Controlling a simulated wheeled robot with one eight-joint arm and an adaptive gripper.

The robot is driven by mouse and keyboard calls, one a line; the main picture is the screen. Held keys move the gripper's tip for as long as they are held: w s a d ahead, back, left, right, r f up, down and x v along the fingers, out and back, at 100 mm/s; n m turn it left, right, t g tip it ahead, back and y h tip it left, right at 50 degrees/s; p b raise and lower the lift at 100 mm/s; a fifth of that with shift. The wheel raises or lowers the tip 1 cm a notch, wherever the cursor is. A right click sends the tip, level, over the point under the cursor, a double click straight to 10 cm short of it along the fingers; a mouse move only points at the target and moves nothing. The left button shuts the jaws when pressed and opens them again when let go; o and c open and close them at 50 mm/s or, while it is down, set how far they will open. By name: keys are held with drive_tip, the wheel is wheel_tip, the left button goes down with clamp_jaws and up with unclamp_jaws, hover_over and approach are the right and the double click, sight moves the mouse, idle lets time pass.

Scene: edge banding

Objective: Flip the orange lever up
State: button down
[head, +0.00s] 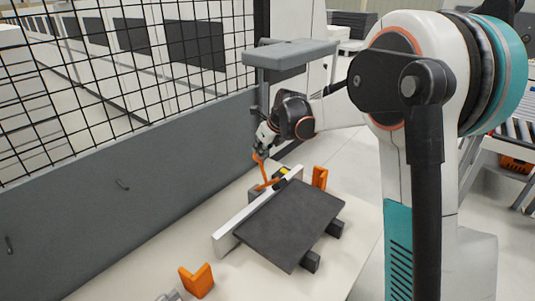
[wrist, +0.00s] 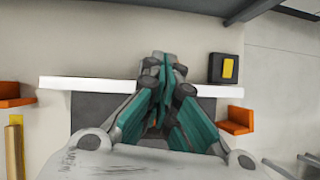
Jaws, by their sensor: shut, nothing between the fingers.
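The orange lever (head: 262,170) rises from the far end of the white rail in the head view, with its upper part tilted slightly left. My gripper (head: 262,149) is at the lever's top end, very close to it; I cannot tell whether they touch. In the wrist view my gripper (wrist: 162,65) has its teal fingers closed together with nothing held. The lever is mostly hidden behind the fingers there.
A white rail (head: 233,224) runs beside a dark panel (head: 290,220) on the pale table. Orange brackets stand near (head: 197,281) and far (head: 320,178). A black box with a yellow face (wrist: 224,69) sits past the rail. A grey wall (head: 120,210) with mesh borders the left.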

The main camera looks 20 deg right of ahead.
drive_tip(key=shift+w+a+r, duration=0.1)
drive_tip(key=shift+w+a, duration=0.5)
drive_tip(key=shift+w, duration=0.25)
drive_tip(key=shift+w+a, duration=0.6)
drive_tip(key=shift+w, duration=0.25)
drive_tip(key=v, duration=0.4)
drive_tip(key=shift+s+d+r, duration=0.1)
drive_tip(key=shift+s+r, duration=0.05)
drive_tip(key=shift+r, duration=0.1)
drive_tip(key=s+d, duration=0.5)
drive_tip(key=s, duration=0.6)
drive_tip(key=shift+r, duration=0.15)
drive_tip(key=shift+s, duration=0.1)
